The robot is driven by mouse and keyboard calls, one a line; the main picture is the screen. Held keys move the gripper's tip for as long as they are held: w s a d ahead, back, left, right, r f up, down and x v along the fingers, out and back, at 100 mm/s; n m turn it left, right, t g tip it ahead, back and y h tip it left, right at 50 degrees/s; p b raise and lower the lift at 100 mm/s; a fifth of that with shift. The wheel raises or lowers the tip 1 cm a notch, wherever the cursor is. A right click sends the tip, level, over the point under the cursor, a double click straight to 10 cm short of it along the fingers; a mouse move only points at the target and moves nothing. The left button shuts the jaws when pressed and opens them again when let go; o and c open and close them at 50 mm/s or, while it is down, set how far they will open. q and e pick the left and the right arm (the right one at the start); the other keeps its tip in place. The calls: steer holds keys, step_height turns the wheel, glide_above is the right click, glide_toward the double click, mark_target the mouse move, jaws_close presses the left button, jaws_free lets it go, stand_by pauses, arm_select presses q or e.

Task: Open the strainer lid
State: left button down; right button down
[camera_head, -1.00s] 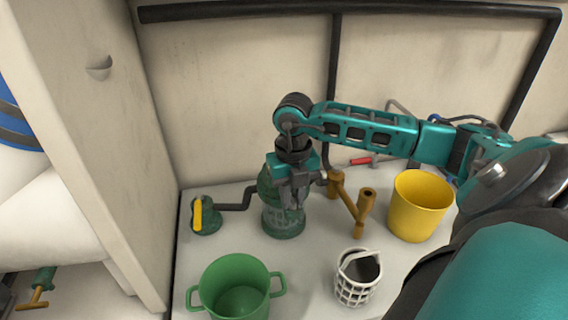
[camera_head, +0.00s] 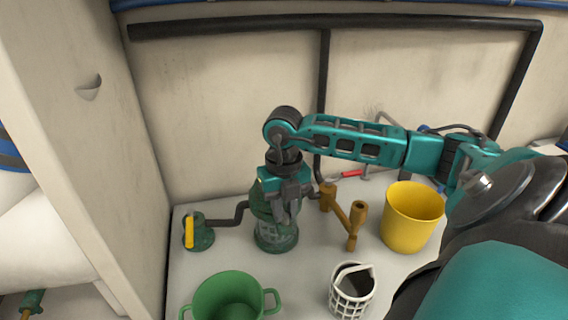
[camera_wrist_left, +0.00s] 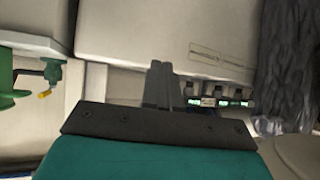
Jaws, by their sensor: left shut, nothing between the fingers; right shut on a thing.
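The strainer (camera_head: 275,240) stands upright on the pale deck in the head view, a green body with a clear lower bowl. My right gripper (camera_head: 286,213) reaches down from above at its top and front and is shut on the strainer lid. The fingers and wrist cover most of the lid, so its exact seating on the body cannot be told. My left gripper (camera_wrist_left: 162,86) shows only in the left wrist view, shut and empty, away from the strainer.
A yellow-handled valve (camera_head: 190,232) on a dark pipe stands left of the strainer. Brass pipework (camera_head: 350,222) and a yellow bucket (camera_head: 412,232) are to the right. A green two-handled pot (camera_head: 228,300) and a white basket (camera_head: 351,292) stand in front. A red-handled tool (camera_head: 352,173) lies behind.

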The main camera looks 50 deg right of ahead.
steer(key=shift+w+d+r, duration=0.3)
steer(key=shift+r, duration=0.2)
steer(key=c, duration=1.3)
jaws_free()
steer(key=o, duration=0.3)
steer(key=shift+s+a+f, duration=0.15)
step_height(320, 180, up, 13)
steer(key=shift+f+p, duration=0.1)
steer(key=shift+p, duration=0.35)
